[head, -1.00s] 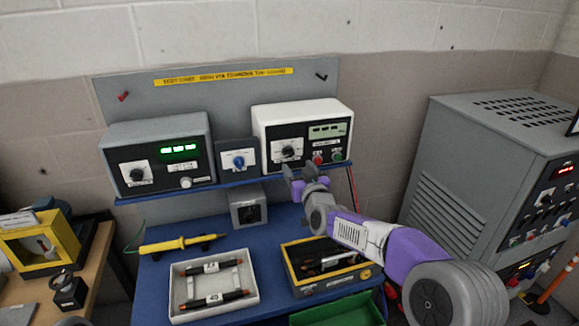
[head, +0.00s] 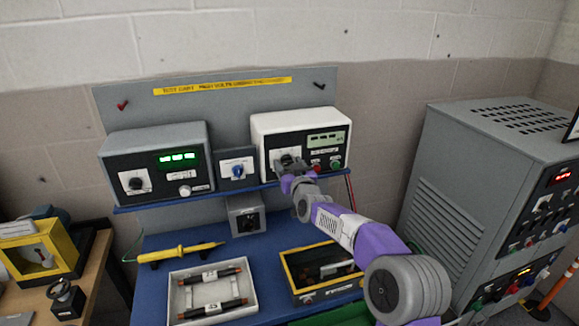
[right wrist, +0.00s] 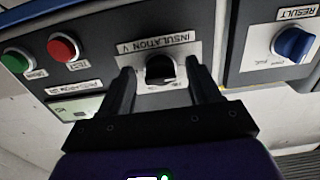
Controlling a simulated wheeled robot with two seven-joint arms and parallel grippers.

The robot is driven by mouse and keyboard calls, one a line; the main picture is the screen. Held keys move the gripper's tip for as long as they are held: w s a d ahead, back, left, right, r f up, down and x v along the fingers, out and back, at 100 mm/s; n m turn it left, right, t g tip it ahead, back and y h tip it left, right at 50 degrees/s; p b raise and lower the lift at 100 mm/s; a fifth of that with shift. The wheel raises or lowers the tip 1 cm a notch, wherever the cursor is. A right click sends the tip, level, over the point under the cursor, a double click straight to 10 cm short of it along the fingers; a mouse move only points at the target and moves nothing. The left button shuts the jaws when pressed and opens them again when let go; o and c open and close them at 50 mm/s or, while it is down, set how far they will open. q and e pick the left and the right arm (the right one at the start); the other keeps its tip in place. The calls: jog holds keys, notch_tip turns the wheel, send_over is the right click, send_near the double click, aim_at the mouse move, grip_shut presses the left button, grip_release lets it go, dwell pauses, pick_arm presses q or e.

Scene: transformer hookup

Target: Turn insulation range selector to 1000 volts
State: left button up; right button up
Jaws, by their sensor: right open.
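The insulation tester (head: 302,128) is a white box with a black front panel on the blue shelf. It has a small display, a red and a green button and a black selector knob. In the right wrist view the insulation selector knob (right wrist: 160,70) sits under the label "INSULATION V", seen upside down. My right gripper (head: 291,165) is at the knob, hiding most of it in the head view. In the right wrist view its two open fingers (right wrist: 160,85) stand on either side of the knob, with gaps visible. The selector's setting cannot be read. My left gripper is not in view.
The red button (right wrist: 63,46) and green button (right wrist: 17,60) are beside the selector. A blue result knob (right wrist: 292,44) is on a neighbouring panel. A grey meter (head: 157,163) stands left on the shelf. Below are a white tray (head: 250,300) and a yellow probe (head: 180,252).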

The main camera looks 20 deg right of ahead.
jog(key=shift+c, duration=0.3)
jog(key=c, duration=1)
